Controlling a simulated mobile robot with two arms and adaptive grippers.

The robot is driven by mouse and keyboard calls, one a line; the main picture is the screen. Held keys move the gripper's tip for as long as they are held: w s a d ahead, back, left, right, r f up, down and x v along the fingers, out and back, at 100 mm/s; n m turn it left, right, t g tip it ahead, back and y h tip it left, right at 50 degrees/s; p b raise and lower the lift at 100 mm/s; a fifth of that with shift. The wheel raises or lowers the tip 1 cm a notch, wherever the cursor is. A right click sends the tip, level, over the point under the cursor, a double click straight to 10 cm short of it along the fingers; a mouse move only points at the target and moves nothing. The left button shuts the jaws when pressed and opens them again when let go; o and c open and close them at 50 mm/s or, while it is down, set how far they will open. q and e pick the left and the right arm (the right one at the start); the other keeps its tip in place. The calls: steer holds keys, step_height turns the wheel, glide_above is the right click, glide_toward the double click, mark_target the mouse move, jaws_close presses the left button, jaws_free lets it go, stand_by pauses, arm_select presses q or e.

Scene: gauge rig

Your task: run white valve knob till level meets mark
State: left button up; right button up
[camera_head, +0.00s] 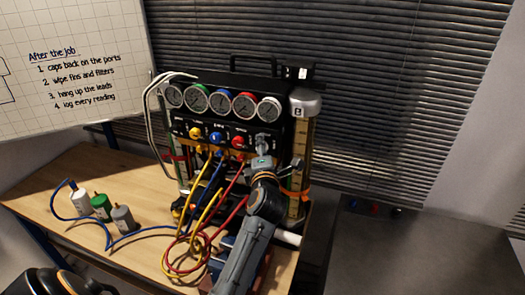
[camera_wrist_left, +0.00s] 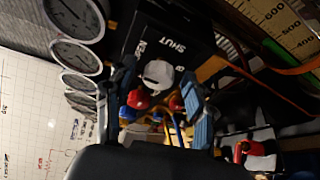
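The white valve knob (camera_head: 263,143) is at the right end of the knob row on the black gauge panel. In the left wrist view the white knob (camera_wrist_left: 158,74) shows between and just beyond my fingertips. My left gripper (camera_head: 263,160) is in front of the knob; its fingers (camera_wrist_left: 158,92) stand apart on both sides, and I cannot tell whether they touch it. The scaled column (camera_head: 301,150) stands at the panel's right, with an orange band (camera_head: 294,194) low on it. The liquid level is too unclear to read. My right gripper is not in view.
Yellow (camera_head: 195,133), blue (camera_head: 216,138) and red (camera_head: 238,142) knobs sit left of the white one, under a row of gauges (camera_head: 197,99). Coloured hoses (camera_head: 188,262) hang down onto the wooden bench (camera_head: 40,196).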

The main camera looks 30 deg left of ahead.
arm_select(q)
steer(key=shift+s, duration=0.1)
steer(key=v, duration=1.2)
stand_by(4.3)
